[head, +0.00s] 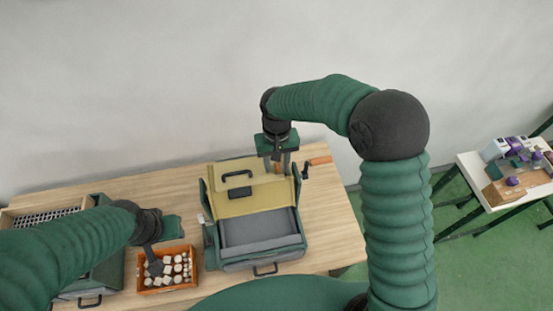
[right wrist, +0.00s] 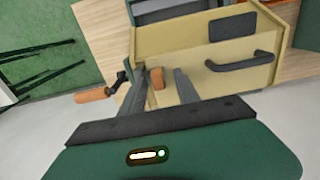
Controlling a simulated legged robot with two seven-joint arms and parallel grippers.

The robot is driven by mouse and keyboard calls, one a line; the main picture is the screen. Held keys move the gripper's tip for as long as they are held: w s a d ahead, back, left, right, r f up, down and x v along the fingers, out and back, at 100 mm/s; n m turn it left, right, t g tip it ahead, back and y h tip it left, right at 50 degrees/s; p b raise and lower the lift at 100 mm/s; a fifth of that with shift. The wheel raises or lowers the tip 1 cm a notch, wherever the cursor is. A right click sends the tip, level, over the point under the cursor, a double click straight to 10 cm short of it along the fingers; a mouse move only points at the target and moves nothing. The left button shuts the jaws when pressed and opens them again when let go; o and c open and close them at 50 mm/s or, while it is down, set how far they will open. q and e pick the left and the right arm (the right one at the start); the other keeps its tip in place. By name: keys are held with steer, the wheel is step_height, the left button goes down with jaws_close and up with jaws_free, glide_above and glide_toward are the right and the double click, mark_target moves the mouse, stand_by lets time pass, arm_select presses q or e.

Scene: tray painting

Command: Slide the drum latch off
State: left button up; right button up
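The drum (head: 250,190) is a yellow-lidded box in a green frame on the wooden table. A small orange-brown block, which looks like the latch (right wrist: 157,78), is at the lid's edge in the right wrist view; it also shows in the head view (head: 278,168). My right gripper (right wrist: 164,72) is above that edge, its two fingers apart on either side of the block. A gap shows on the black handle's side; contact with the other finger is unclear. My left gripper (head: 155,263) is over the orange crate; its finger opening is unclear.
A crank with an orange grip (head: 320,160) sticks out at the drum's right, close to my right gripper. The orange crate (head: 141,289) holds several white pieces. A black lid handle (head: 238,174) and a grey tray (head: 258,231) are on the drum. A side table (head: 490,206) stands far right.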

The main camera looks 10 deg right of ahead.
steer(key=shift+s+r, duration=0.1)
steer(key=shift+s, duration=0.2)
steer(key=shift+w+d, duration=0.15)
steer(key=shift+w, duration=0.15)
steer(key=c, duration=0.6)
steer(key=shift+w, duration=0.1)
jaws_close()
